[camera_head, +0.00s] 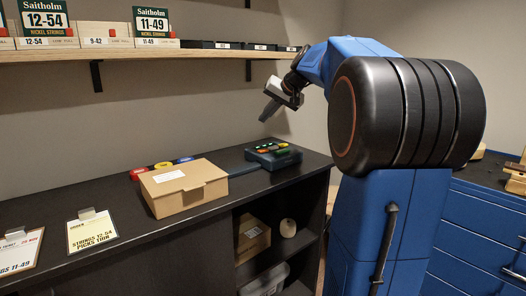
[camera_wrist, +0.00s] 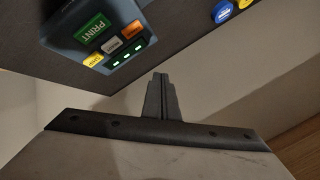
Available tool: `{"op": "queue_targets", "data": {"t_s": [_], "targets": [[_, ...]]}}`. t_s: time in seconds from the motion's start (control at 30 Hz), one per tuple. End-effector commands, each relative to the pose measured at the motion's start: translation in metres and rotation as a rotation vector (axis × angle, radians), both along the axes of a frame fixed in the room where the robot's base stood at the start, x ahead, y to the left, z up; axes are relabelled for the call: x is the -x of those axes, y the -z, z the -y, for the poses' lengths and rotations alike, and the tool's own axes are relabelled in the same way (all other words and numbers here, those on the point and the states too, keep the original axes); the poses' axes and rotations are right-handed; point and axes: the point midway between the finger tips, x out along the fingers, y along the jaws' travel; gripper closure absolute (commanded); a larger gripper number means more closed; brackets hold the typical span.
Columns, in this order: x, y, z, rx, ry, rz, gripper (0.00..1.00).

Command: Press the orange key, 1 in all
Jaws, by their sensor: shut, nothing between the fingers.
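The orange key (camera_wrist: 132,29) is on the dark blue key box (camera_wrist: 146,54), in the upper left of the wrist view. My gripper (camera_head: 267,114) is shut and empty, in the air above the counter's back edge near the wall.
A cardboard box (camera_head: 184,196) stands on the counter left of the key box. Red, yellow and blue round items (camera_head: 163,165) lie behind it. A wooden shelf (camera_head: 130,54) with string packs hangs above.

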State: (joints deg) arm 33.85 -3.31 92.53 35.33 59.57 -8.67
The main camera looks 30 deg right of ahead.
Motion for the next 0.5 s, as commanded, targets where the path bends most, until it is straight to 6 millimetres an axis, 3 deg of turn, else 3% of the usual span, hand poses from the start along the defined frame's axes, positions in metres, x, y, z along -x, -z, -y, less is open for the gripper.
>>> {"op": "queue_targets", "data": {"t_s": [0.17, 0.5], "targets": [[0.000, 0.009, 0.000, 0.000, -0.001, -0.001, 1.00], [0.000, 0.048, 0.000, -0.001, 0.000, -0.002, 1.00]]}}
